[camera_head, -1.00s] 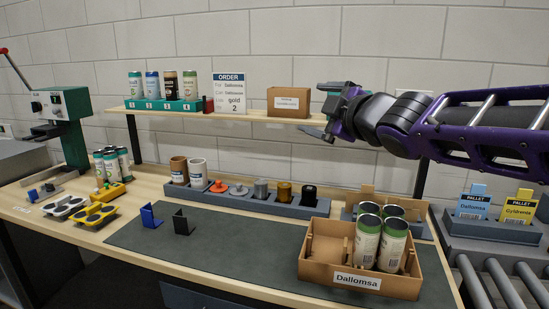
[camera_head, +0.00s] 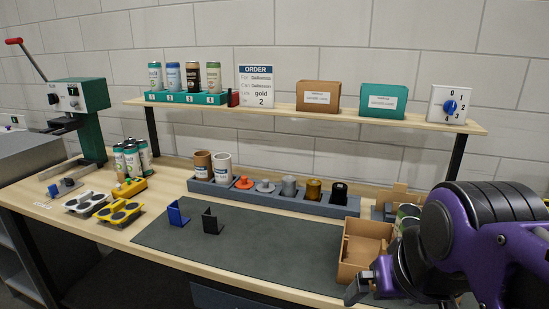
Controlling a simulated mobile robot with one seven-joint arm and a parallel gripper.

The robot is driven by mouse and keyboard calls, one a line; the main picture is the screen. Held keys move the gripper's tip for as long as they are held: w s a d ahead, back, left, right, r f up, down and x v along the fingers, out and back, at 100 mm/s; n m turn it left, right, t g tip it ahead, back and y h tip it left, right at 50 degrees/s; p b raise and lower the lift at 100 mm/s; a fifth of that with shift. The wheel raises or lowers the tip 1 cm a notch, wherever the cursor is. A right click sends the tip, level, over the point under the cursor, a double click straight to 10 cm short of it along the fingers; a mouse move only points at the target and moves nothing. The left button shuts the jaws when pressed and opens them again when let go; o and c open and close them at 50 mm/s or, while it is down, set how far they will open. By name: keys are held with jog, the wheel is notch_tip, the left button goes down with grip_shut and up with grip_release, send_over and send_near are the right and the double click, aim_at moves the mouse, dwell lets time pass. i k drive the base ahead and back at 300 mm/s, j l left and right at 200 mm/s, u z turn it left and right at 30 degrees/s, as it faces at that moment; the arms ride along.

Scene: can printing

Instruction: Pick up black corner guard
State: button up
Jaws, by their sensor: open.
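The black corner guard (camera_head: 212,220) stands upright on the dark green mat (camera_head: 265,256), toward the mat's left end. A blue corner guard (camera_head: 178,213) stands close to its left, apart from it. My gripper (camera_head: 364,284) is at the lower right, in front of the cardboard box. It is open, well to the right of the black corner guard and not touching it. Its fingers are partly hidden by my arm and seen at a steep angle.
A grey rack (camera_head: 282,201) with cups and colored parts runs behind the mat. The open cardboard box (camera_head: 357,262) stands at right, partly covered by my arm. Yellow holder (camera_head: 117,211) and white holder (camera_head: 84,202) lie at left. The mat between guards and box is clear.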

aim_at(210, 225)
jog(key=i+j+z, duration=0.1)
jog(key=j+z, duration=0.15)
jog(key=j, duration=1.25)
jog(key=j+z, duration=0.25)
jog(key=j, duration=1.25)
